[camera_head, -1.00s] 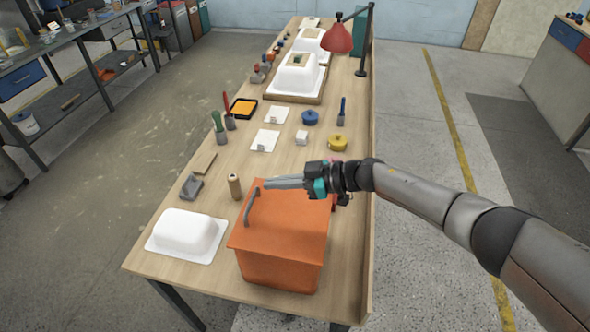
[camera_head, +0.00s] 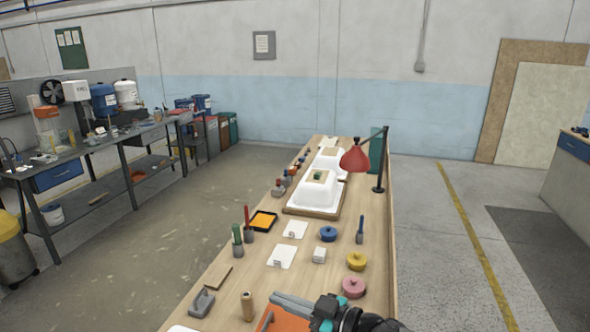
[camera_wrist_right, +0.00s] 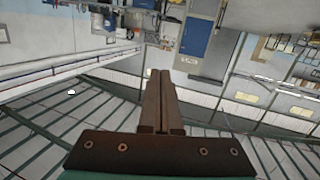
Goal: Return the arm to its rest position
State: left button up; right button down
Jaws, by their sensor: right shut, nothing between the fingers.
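My right gripper (camera_head: 293,305) is at the bottom of the head view, above the orange box (camera_head: 272,322), which the picture edge mostly cuts off. Its fingers point left and are together, with nothing between them. In the right wrist view the two brown fingers (camera_wrist_right: 158,100) lie side by side, and the camera looks out at the room's walls and ceiling beams. My left gripper does not show.
Open floor (camera_head: 130,245) lies to the left.

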jog(key=s+d+f+m+g+h, duration=0.2)
jog(key=s+d+f+m+h, duration=0.25)
jog(key=s, duration=0.55)
jog(key=s+d+f+m+g+h, duration=0.1)
jog(key=s+d+m+h, duration=0.3)
jog(key=s+d, duration=0.45)
jog(key=s+d+f+m+g+h, duration=0.25)
jog(key=s+d+h, duration=0.25)
jog(key=s, duration=0.5)
jog(key=s+f+g+b, duration=0.2)
jog(key=f+b, duration=1)
jog(key=f, duration=2.5)
jog(key=s+d+f+b, duration=0.1)
jog(key=s+f+b, duration=0.4)
jog(key=s+f, duration=0.3)
jog(key=s+d+f+b, duration=0.1)
jog(key=s+f+b, duration=0.4)
jog(key=f, duration=0.9)
jog(key=s, duration=0.3)
jog(key=shift+d+n, duration=0.4)
